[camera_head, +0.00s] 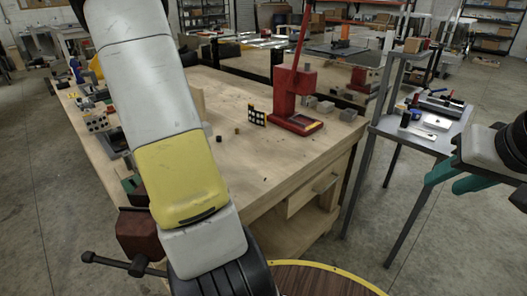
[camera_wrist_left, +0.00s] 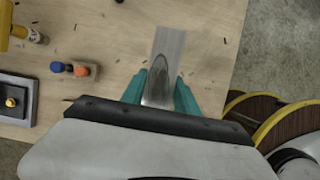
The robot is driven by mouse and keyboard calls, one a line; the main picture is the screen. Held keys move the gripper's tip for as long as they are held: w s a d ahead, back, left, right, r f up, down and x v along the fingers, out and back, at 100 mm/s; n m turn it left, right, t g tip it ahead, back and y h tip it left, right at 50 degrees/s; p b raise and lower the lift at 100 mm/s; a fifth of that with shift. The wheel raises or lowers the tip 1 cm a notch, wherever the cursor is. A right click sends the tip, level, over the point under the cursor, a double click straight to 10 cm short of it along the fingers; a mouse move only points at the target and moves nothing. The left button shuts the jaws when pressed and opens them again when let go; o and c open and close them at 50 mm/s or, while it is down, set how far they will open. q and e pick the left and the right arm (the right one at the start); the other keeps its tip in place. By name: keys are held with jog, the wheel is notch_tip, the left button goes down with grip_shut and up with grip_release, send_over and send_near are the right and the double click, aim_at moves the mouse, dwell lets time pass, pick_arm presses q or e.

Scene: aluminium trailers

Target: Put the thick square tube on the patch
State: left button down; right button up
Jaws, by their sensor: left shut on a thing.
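In the left wrist view, a grey metal piece (camera_wrist_left: 169,46), apparently the thick square tube, lies between the teal fingers of my left gripper (camera_wrist_left: 160,90). The gripper is shut on it, over the wooden bench top. Its far end points away from the gripper; whether it touches the bench I cannot tell. In the head view my left arm hides this gripper and the tube. My right gripper (camera_head: 457,178) shows at the right edge of the head view, its teal fingers apart and empty, beside the grey side table. I cannot make out the patch in either view.
The wooden bench (camera_head: 240,165) holds a red press (camera_head: 295,100), a dotted board (camera_head: 256,117) and small blocks. A vise (camera_head: 140,235) is at its near edge. Blue and orange-handled items (camera_wrist_left: 74,68) lie left of the tube. A grey side table (camera_head: 425,138) stands right.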

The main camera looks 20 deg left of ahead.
pick_arm(q)
jog(key=f, duration=0.9)
jog(key=shift+w, duration=0.35)
jog(key=w+d, duration=0.3)
jog(key=w+d+f, duration=0.1)
jog(key=w+d, duration=0.6)
jog(key=w, duration=0.1)
jog(key=shift+w+d+f, duration=0.1)
jog(key=shift+d+f, duration=0.15)
jog(key=shift+f, duration=1.8)
jog(key=c, duration=0.9)
grip_release()
